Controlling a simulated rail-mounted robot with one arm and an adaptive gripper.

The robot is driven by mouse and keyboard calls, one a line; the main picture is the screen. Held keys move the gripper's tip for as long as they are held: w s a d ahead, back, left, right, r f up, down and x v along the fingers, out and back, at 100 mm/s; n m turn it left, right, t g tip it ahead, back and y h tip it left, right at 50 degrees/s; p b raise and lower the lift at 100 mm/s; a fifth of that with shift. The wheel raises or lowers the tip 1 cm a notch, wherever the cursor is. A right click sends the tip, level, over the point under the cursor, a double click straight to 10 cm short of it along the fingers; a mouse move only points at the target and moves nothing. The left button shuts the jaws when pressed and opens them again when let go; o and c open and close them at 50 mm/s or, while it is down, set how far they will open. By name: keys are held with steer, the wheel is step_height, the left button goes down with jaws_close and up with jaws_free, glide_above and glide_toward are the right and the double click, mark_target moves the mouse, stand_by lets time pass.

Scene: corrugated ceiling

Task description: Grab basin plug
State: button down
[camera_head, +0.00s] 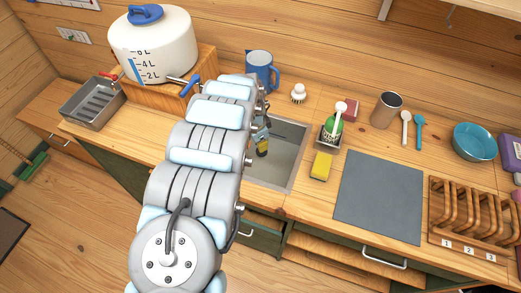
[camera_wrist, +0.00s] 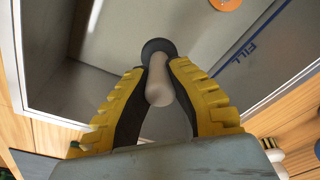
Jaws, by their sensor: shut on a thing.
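The basin plug (camera_wrist: 158,85) has a pale beige stem and a dark round end, and shows in the wrist view between my fingers. My gripper (camera_wrist: 158,72) has yellow fingers with dark inner pads and is shut on the plug's stem. In the head view my gripper (camera_head: 262,147) is a small yellow and dark shape over the grey sink basin (camera_head: 282,171). My arm hides the left part of the basin. I cannot see the plug itself in the head view, nor tell whether it touches the basin floor.
In the wrist view, an orange round thing (camera_wrist: 226,3) and a blue FILL line (camera_wrist: 238,58) show in the basin. A blue jug (camera_head: 259,68) stands behind the sink.

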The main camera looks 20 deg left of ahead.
step_height(320, 180, up, 8)
steer(key=shift+r+p, duration=0.1)
steer(key=shift+p, duration=0.8)
